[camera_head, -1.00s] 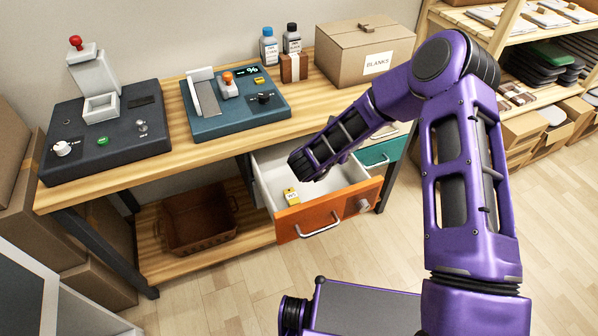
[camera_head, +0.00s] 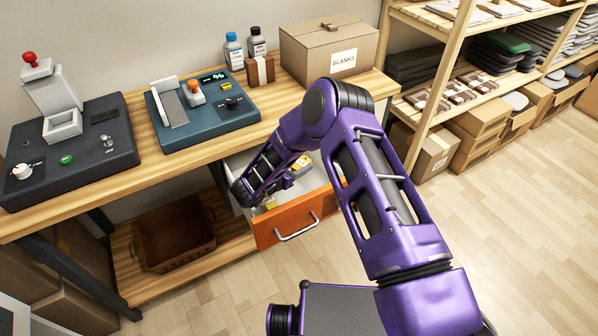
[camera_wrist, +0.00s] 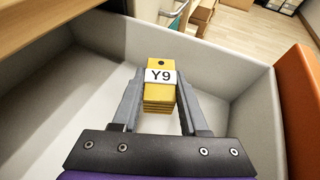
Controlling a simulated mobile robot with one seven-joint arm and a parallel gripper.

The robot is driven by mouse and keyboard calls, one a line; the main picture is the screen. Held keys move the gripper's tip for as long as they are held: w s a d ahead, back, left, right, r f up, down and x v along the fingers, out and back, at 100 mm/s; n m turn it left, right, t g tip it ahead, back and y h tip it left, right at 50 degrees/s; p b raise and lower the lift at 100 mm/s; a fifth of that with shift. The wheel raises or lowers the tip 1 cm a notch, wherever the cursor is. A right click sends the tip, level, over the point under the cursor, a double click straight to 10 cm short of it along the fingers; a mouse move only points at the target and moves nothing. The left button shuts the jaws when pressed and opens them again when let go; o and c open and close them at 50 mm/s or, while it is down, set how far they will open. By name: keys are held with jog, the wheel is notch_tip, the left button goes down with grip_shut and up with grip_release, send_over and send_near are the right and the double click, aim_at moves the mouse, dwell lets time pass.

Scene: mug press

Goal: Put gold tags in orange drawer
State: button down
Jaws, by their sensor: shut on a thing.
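A stack of gold tags (camera_wrist: 158,97) with a white band marked Y9 is between the fingers of my gripper (camera_wrist: 160,100) in the wrist view. In the head view the gripper (camera_head: 292,176) is inside the open orange drawer (camera_head: 292,217), below its rim, with a yellow piece (camera_head: 303,162) at its fingers. Another yellow piece (camera_head: 270,203) shows low in the drawer near its orange front, partly hidden by my arm. I cannot tell whether the held stack touches the drawer floor.
The workbench (camera_head: 185,155) stands above the drawer and carries a dark press (camera_head: 75,150), a teal device (camera_head: 205,115) and a BLANKS box (camera_head: 325,60). The drawer's grey walls are close around the gripper. A brown bin (camera_head: 175,235) sits on the lower shelf.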

aim_at(301, 184)
notch_tip(301, 184, down, 2)
jog(key=shift+f, duration=0.25)
jog(key=shift+f+b, duration=0.4)
jog(key=shift+b, duration=0.15)
jog(key=shift+s+f+b, duration=0.1)
jog(key=shift+f+b, duration=0.15)
jog(key=shift+b, duration=0.05)
jog(key=shift+c, duration=2.2)
grip_release()
jog(key=shift+s+d+f, duration=0.1)
jog(key=shift+d+f, duration=0.05)
jog(key=shift+r+p, duration=0.85)
jog(key=shift+p, duration=0.15)
jog(key=v, duration=0.7)
jog(key=shift+a, duration=0.25)
